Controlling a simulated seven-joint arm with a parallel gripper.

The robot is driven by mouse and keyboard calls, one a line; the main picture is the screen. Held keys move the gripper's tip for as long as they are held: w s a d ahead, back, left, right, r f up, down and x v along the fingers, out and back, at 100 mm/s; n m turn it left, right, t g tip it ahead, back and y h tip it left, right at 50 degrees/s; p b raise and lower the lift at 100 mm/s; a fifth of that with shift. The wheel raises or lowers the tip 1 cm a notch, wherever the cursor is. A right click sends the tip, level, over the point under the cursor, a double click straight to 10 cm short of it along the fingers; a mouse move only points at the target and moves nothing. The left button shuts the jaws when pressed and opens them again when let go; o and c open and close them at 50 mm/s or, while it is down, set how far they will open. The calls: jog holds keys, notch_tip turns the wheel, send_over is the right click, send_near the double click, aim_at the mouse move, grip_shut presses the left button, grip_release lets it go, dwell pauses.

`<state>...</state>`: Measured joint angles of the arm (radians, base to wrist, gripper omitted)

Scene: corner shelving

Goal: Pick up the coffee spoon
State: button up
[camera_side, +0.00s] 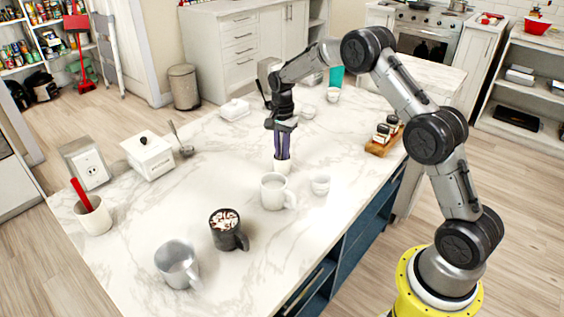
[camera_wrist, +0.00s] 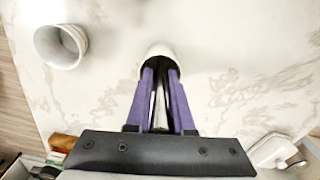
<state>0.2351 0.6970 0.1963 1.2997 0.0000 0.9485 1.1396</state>
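My gripper (camera_side: 282,157) points down with its purple fingers over a white cup (camera_side: 281,166) on the marble counter. In the wrist view the fingers (camera_wrist: 160,72) reach the cup's rim (camera_wrist: 157,50), with a visible gap between them. A thin, dark and silvery strip (camera_wrist: 159,108), perhaps the coffee spoon's handle, shows between the fingers. Its lower end and the cup's inside are hidden. I cannot see it touching either finger.

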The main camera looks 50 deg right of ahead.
grip_shut()
